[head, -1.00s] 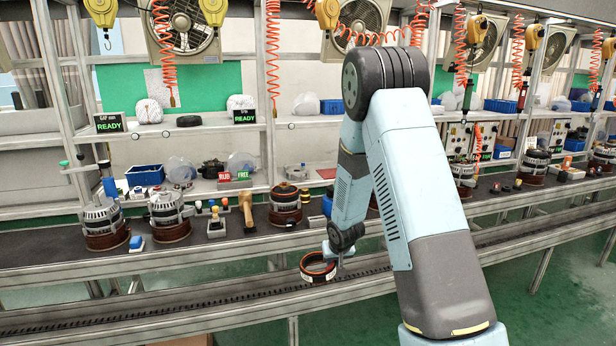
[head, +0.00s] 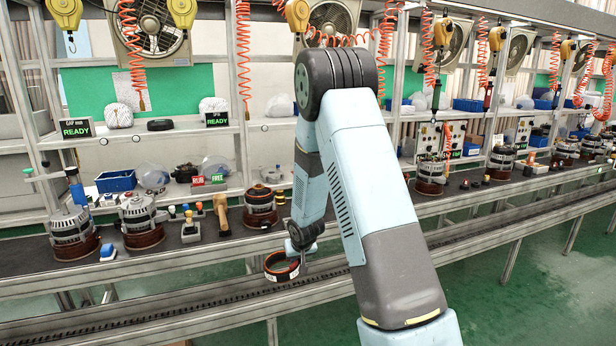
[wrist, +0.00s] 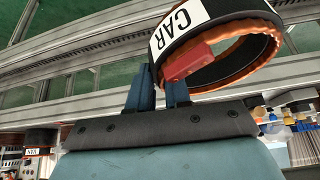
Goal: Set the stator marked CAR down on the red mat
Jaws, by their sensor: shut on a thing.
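The stator marked CAR is a dark ring with a white label and copper-coloured inside; it shows in the head view (head: 282,266) and large in the wrist view (wrist: 215,45). My gripper (head: 302,257) is shut on the ring's near side; its blue fingers (wrist: 160,88) show in the wrist view. The ring hangs in front of the bench edge, above the lower rail, touching nothing else that I can see.
The dark bench top (head: 185,232) holds several alternators (head: 140,222), a mallet (head: 221,215) and small coloured parts. A stator with another label (wrist: 38,152) shows in the wrist view. Shelves with a blue bin (head: 116,181) stand behind. Green floor (head: 530,270) is clear at right.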

